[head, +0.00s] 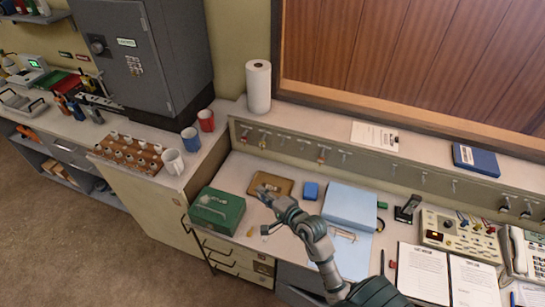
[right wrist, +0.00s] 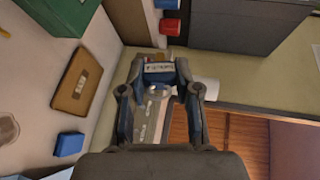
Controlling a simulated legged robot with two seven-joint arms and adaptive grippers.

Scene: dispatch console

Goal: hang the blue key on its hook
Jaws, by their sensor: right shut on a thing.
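My right gripper (head: 266,193) is above the desk, in front of the key rail (head: 300,143), over the brown tray (head: 284,183) in the head view. In the right wrist view the same gripper (right wrist: 160,74) is shut on the blue key, whose blue tag with a white label (right wrist: 158,68) shows between the fingertips. I cannot make out the key in the head view. The rail carries a row of small hooks; a few hold keys, such as the one with a red tag (head: 322,156). Several hooks look bare. My left gripper is not in view.
A green box (head: 217,211), a small blue box (head: 311,190) and a large light blue box (head: 350,206) stand on the desk. Mugs (head: 172,162) stand at the left. A paper roll (head: 258,86) stands on the ledge above the rail.

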